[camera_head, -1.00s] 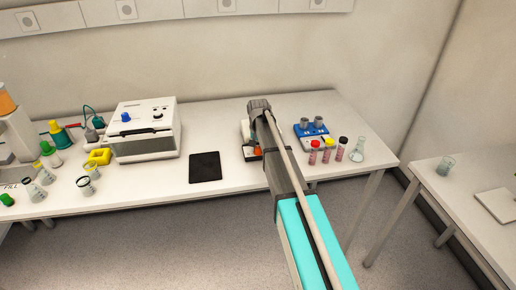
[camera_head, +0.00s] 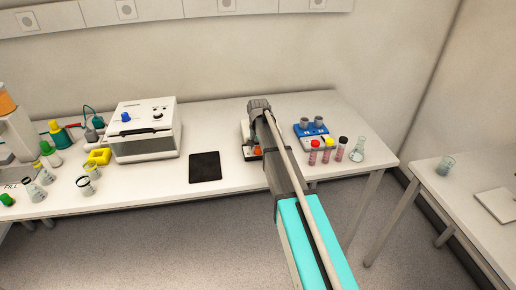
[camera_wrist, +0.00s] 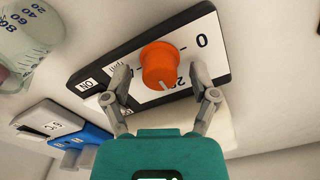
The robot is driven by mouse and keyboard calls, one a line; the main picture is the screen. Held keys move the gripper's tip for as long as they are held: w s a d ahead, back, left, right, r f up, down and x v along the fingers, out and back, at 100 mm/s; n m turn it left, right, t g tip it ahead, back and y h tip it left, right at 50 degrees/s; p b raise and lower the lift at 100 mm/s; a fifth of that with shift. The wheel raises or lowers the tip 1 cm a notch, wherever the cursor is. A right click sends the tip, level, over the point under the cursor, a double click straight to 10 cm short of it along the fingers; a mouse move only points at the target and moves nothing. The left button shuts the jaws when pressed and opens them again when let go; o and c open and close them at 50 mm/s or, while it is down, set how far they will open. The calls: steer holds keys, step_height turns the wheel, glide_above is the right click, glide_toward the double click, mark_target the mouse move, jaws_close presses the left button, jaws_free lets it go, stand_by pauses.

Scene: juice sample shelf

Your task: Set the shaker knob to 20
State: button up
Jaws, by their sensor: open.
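The orange shaker knob (camera_wrist: 160,62) sits on a white dial face with a dark rim, on the shaker (camera_wrist: 214,42) in the wrist view. A white pointer line shows on the knob's lower side. A "0" is printed at right, and another number starting with 2 is partly hidden beside the knob. My gripper (camera_wrist: 159,80) is open, with one finger on each side of the knob; I cannot tell whether they touch it. In the head view the shaker (camera_head: 245,128) and its orange knob (camera_head: 258,151) are partly hidden behind my arm.
A blue device (camera_head: 304,131) and several capped tubes (camera_head: 327,151) stand right of the shaker. A black pad (camera_head: 205,167) and a white instrument (camera_head: 146,148) are at left. A graduated beaker (camera_wrist: 30,38) is near the shaker in the wrist view.

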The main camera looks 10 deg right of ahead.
steer(key=shift+n, duration=0.5)
